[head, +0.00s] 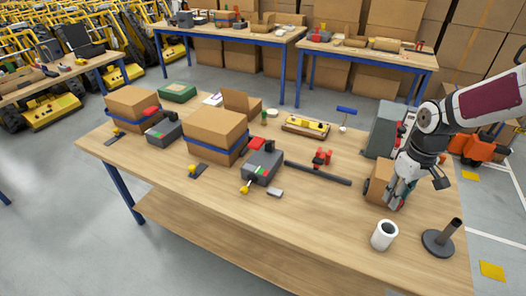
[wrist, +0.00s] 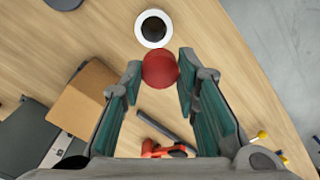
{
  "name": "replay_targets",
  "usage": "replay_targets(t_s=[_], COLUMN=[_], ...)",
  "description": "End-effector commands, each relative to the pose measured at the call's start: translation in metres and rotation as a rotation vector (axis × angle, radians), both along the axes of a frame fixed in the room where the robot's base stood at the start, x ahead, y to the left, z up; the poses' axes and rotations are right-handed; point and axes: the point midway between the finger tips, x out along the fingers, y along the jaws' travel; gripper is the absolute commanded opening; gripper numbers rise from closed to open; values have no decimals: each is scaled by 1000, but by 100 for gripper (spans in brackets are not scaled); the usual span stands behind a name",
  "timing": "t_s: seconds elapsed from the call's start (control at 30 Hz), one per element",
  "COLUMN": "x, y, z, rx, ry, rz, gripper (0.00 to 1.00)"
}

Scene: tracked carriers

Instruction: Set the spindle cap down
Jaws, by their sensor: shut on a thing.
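A round red piece, which I take to be the spindle cap (wrist: 160,70), sits between the fingertips of my gripper (wrist: 159,78) in the wrist view. My gripper is shut on it. In the head view my gripper (head: 394,203) points down over the right end of the wooden table, beside a cardboard box; I cannot make out the cap there. A white hollow cylinder (head: 384,235) stands in front of the gripper, and it shows just beyond the cap in the wrist view (wrist: 142,20). A dark round base with an upright post (head: 455,232) stands at the table's front right.
The cardboard box (wrist: 84,97) is close to the gripper. A grey machine (head: 383,128) stands behind. A dark bar (head: 318,173) and a red clamp-like piece (head: 322,157) lie left of it. Table (head: 300,228) surface left of the white cylinder is clear.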

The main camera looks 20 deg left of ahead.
Motion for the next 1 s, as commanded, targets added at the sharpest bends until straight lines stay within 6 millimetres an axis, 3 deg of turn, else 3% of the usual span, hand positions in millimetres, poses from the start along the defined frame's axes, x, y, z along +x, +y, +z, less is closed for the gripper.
replay_targets(t_s=[0.03,0.3,0.6,0.8,1.0], x=[-8,-64,-145,-183,-191], y=[13,64,98,104,104], z=[-14,-64,-111,-126,-128], rx=[0,0,0,-1,-2], ry=[5,4,5,2,0], rz=[147,980,1921,2306,2390], gripper=[2,2,2,2,2])
